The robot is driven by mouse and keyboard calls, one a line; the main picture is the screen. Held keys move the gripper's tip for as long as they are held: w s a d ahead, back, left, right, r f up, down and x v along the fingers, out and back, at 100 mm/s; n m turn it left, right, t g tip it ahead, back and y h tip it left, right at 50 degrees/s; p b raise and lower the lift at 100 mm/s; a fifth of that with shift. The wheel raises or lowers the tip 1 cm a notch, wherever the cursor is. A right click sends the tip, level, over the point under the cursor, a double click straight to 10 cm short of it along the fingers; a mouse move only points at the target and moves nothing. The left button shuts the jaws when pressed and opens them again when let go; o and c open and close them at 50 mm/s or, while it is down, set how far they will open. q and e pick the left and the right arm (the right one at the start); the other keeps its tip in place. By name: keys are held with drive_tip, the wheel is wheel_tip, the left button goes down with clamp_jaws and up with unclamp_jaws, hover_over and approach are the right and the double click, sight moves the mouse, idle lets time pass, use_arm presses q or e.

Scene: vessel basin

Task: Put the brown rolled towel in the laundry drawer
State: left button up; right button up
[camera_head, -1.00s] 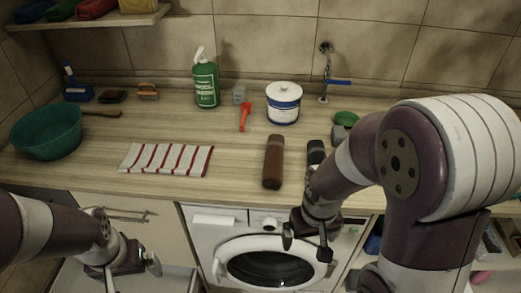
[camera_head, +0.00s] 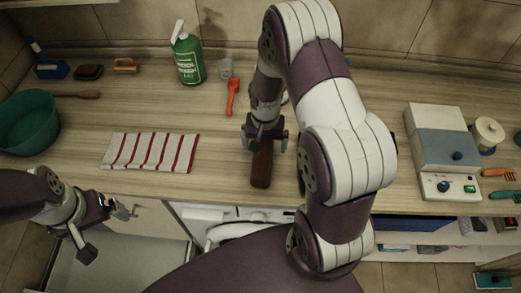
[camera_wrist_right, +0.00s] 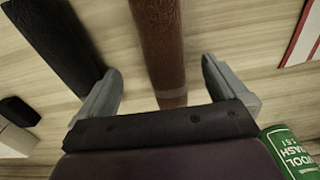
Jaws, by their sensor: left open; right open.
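The brown rolled towel (camera_head: 261,171) lies lengthwise on the wooden counter near its front edge. My right gripper (camera_head: 264,143) is over its far part, open. In the right wrist view the towel (camera_wrist_right: 159,40) runs between the spread fingers of the right gripper (camera_wrist_right: 160,70), with space on both sides. My left gripper (camera_head: 105,230) is open and empty in front of the counter at lower left. Below it is a pale open compartment (camera_head: 125,268) that looks like the pulled-out laundry drawer; my left arm hides part of it.
A black roll (camera_wrist_right: 55,40) lies beside the towel. A striped cloth (camera_head: 150,152), green basin (camera_head: 28,122), green bottle (camera_head: 188,60) and red tool (camera_head: 233,95) are on the counter. A grey-blue box (camera_head: 442,150) stands at right. The washing machine (camera_head: 215,215) is below.

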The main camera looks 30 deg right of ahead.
sight(262, 149)
drive_tip(key=shift+w+d+f+p, duration=0.1)
drive_tip(key=shift+w+f+p, duration=0.15)
drive_tip(key=shift+f, duration=0.35)
drive_tip(key=shift+w+d+f+p, duration=0.1)
drive_tip(key=shift+w+f, duration=0.1)
drive_tip(key=shift+f, duration=0.4)
drive_tip(key=f, duration=0.1)
drive_tip(key=f+p, duration=0.1)
drive_tip(key=f, duration=0.2)
drive_tip(key=shift+w+a, duration=0.1)
drive_tip(key=shift+a, duration=0.2)
drive_tip(key=shift+f, duration=0.25)
drive_tip(key=c, duration=1.1)
use_arm(q)
drive_tip(key=shift+w+d+r, duration=0.1)
drive_tip(key=shift+w+r, duration=0.1)
drive_tip(key=shift+r, duration=0.35)
drive_tip(key=shift+w+d+r, duration=0.1)
drive_tip(key=shift+w+r, duration=0.1)
drive_tip(key=shift+r, duration=0.3)
use_arm(e)
drive_tip(key=shift+r, duration=0.1)
